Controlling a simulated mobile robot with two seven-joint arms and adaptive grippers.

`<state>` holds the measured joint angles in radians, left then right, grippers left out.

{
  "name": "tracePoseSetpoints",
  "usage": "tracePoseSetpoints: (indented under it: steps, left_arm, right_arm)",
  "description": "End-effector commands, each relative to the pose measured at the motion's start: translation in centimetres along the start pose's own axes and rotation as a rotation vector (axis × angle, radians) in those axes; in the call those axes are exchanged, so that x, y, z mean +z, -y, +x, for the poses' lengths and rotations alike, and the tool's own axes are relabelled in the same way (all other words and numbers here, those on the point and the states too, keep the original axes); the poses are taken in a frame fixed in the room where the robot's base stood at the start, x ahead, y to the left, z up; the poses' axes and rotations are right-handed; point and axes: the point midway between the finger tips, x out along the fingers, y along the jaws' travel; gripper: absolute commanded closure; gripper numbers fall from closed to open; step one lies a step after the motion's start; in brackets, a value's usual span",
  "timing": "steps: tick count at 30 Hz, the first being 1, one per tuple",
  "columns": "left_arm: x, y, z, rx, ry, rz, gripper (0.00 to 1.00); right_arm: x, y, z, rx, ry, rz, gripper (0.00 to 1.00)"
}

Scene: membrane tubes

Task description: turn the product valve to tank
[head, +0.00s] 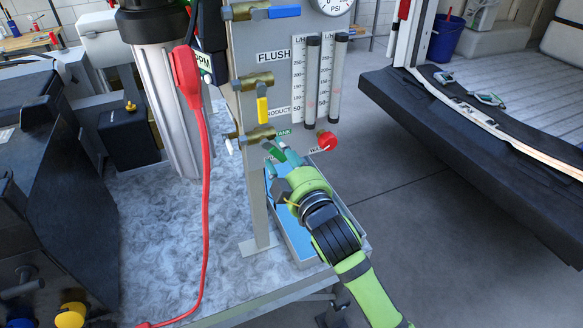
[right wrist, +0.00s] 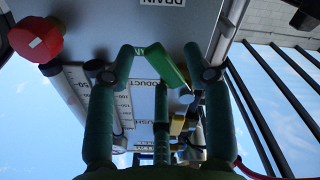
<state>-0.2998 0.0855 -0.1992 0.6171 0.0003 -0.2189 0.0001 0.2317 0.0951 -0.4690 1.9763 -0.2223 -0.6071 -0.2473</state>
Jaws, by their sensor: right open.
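The product valve's green handle (right wrist: 170,66) shows in the right wrist view, lying slantwise between the two fingers of my right gripper (right wrist: 158,58). In the head view the brass valve body (head: 255,136) is low on the grey panel, beside the green tank label (head: 284,132). My right gripper (head: 276,160) is open in front of the panel's lower edge there and partly covers the handle. I cannot tell whether a finger touches it. My left gripper is not in view.
A yellow-handled valve (head: 262,108) and a blue-handled valve (head: 284,11) sit higher on the panel. A red knob (head: 327,141) is right of the gripper. Two flow tubes (head: 324,80) stand above. A red cable (head: 205,190) hangs left.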

Motion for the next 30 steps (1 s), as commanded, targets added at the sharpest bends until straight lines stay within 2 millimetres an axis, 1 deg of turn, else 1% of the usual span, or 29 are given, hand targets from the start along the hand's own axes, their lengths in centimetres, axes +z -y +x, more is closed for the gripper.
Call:
tracePoseSetpoints:
  steps: [5,12,16,21,29,30]
  left_arm:
    - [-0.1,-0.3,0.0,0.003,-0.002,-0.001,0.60]
    - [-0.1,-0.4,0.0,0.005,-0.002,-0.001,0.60]
    - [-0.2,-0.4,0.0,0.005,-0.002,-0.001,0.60]
    - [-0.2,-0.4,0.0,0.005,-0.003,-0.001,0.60]
    - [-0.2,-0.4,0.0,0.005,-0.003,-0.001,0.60]
    - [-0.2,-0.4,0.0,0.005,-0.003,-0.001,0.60]
  right_arm:
    - [0.1,0.1,-2.8,-0.002,0.001,0.000,0.48]
    - [0.1,0.1,-8.1,-0.002,0.003,-0.001,0.48]
    - [0.1,0.1,-10.1,-0.002,0.003,0.000,0.48]
    - [0.1,0.0,-11.4,-0.001,0.002,-0.001,0.48]
    - [0.1,0.0,-11.6,0.000,0.001,-0.001,0.48]
    - [0.1,0.0,-11.6,0.000,0.001,-0.001,0.52]
